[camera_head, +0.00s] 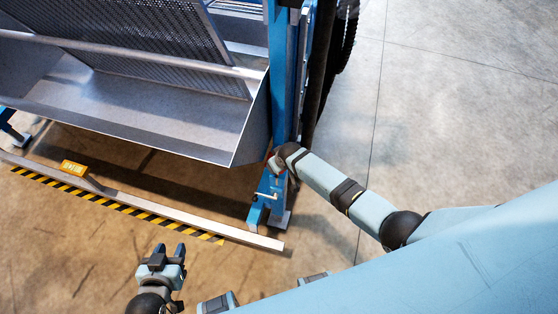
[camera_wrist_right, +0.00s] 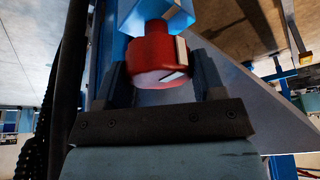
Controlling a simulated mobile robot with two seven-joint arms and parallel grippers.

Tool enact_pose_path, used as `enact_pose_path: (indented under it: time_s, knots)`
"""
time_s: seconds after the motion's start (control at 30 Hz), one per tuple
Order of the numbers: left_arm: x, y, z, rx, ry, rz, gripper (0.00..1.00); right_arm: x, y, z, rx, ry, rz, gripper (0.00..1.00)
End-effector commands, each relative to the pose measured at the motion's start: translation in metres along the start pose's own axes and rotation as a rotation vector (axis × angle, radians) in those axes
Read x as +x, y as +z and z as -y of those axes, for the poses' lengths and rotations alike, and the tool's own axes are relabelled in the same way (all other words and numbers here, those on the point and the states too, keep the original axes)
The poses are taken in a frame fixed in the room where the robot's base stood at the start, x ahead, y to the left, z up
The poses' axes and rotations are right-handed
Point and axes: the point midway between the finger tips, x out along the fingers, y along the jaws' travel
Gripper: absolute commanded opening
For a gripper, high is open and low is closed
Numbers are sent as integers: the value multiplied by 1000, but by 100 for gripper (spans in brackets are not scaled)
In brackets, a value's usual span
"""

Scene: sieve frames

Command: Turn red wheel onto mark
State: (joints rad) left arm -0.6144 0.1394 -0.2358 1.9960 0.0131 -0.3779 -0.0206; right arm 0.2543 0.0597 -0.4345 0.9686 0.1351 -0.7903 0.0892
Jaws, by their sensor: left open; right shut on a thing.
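The red wheel (camera_wrist_right: 150,66) is a short round knob below a blue housing (camera_wrist_right: 160,18) in the right wrist view. A white line (camera_wrist_right: 174,76) crosses its end face, and a pale strip (camera_wrist_right: 181,50) runs along its right side. I cannot tell whether they line up. My right gripper (camera_wrist_right: 158,60) is shut on the wheel, one finger on each side. In the head view the right hand is at the blue post, and the wheel is mostly hidden there. My left gripper (camera_head: 171,249) is open and empty above the floor, away from the wheel.
A metal hopper (camera_head: 170,110) with a perforated screen (camera_head: 130,40) fills the upper left. The blue post (camera_head: 282,80) stands at its right. Floor at right is clear.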

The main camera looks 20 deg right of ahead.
Motion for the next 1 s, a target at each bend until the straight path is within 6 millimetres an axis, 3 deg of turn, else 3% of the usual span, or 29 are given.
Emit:
enact_pose_path:
  time_s: [0.73, 0.77, 0.83, 1.0]
  knots:
    - [-3, -2, 0, 0, -1, 5, 43, 0, 0, 0, 78, 33, -1, 39]
    - [-3, -2, 0, 0, -1, 5, 43, 0, 0, 0, 78, 33, -1, 70]
    - [-3, -2, 1, 0, -1, 5, 43, 0, 0, 0, 78, 33, -1, 86]
    - [-3, -2, 1, 0, -1, 4, 43, 0, 0, 0, 78, 33, 0, 87]
